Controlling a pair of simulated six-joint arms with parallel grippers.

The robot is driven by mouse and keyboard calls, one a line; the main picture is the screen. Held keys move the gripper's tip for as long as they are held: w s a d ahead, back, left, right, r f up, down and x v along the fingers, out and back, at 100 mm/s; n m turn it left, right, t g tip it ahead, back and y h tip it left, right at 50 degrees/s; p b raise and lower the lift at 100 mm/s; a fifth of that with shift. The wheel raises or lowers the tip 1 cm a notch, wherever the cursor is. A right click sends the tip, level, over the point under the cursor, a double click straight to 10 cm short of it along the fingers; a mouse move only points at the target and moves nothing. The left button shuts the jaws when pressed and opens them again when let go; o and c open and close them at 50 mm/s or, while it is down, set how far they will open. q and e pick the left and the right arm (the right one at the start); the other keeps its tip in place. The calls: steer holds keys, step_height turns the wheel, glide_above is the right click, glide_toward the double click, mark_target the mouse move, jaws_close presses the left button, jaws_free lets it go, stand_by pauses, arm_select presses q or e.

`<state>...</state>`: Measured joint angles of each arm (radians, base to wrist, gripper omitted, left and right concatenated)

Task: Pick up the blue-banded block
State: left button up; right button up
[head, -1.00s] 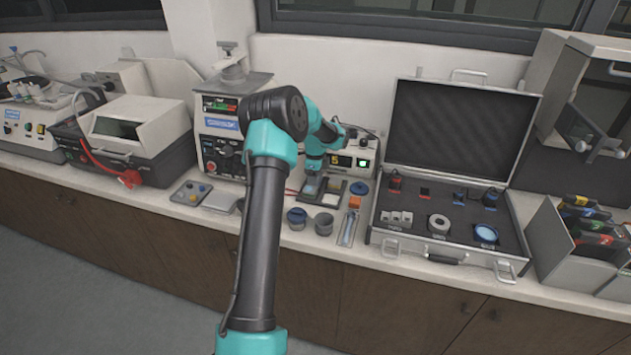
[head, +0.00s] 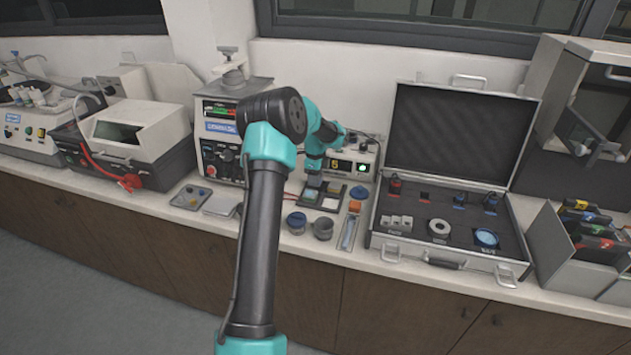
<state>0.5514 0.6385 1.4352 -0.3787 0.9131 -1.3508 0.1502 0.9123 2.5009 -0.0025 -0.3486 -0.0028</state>
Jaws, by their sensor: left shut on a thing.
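My left gripper (head: 313,178) is at the far end of my arm, low over the back of a small dark tray (head: 338,211) with coloured squares on the bench. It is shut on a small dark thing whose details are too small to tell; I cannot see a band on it. In the open case, a dark piece with blue on it (head: 490,203) stands at the back right, and a lower blue-marked piece (head: 459,199) sits to its left. I cannot tell whether either is the blue-banded block. My right gripper is not in view.
The open case (head: 390,243) stands right of the tray and also holds a red-marked piece (head: 395,185) and a grey ring (head: 439,227). Two small pots (head: 297,221) stand in front of the tray. A control box (head: 365,166) is behind the gripper.

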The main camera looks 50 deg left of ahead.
arm_select(q)
step_height(320, 180, up, 8)
steer(key=shift+r, duration=0.1)
stand_by(0.6)
steer(key=s+d, duration=0.2)
steer(key=d, duration=0.8)
glide_above(330, 203)
steer(key=shift+f, duration=3.1)
steer(key=shift+f, duration=1.85)
